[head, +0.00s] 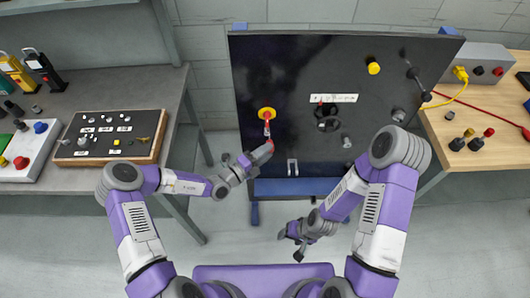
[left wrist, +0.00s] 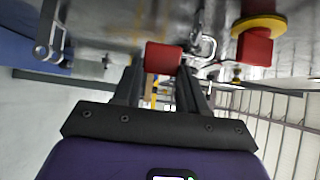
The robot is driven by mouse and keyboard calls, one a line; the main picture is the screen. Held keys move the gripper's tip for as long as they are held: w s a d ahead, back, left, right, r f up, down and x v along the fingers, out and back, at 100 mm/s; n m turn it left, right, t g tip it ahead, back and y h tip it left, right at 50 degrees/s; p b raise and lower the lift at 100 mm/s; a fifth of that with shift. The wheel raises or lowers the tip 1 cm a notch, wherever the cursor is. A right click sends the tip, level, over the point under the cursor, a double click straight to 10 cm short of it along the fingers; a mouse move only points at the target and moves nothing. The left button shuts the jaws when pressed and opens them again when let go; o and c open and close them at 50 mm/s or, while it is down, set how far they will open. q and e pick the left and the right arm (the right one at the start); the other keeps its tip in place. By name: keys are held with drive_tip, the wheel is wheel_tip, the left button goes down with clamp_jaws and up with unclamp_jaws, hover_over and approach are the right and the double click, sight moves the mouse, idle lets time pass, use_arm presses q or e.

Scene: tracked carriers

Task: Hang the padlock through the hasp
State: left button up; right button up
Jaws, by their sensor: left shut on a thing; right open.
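My left gripper (head: 265,151) is shut on a small red padlock (left wrist: 163,57), held between the fingertips in the left wrist view. In the head view the padlock is mostly hidden by the gripper. A yellow round plate (head: 267,113) with a red handle is on the dark panel, just above my left gripper; it also shows in the left wrist view (left wrist: 262,23). Bright metal loops (left wrist: 206,46) lie between the padlock and the red handle (left wrist: 255,47). I cannot tell hasp from shackle there, or whether they are linked. My right gripper (head: 297,240) is open and empty, below the panel.
The dark panel (head: 290,70) also bears a yellow knob (head: 373,67), a white strip (head: 333,98) and a metal bracket (head: 292,167) low down. A grey bench (head: 100,85) stands left, a wooden table (head: 470,155) right. The floor around my right gripper is clear.

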use_arm(q)
drive_tip(key=shift+f, duration=0.7)
drive_tip(key=o, duration=1.2)
drive_tip(key=p+v, duration=0.1)
drive_tip(key=v, duration=0.6)
drive_tip(key=shift+s+a, duration=0.2)
drive_tip(key=shift+a, duration=0.05)
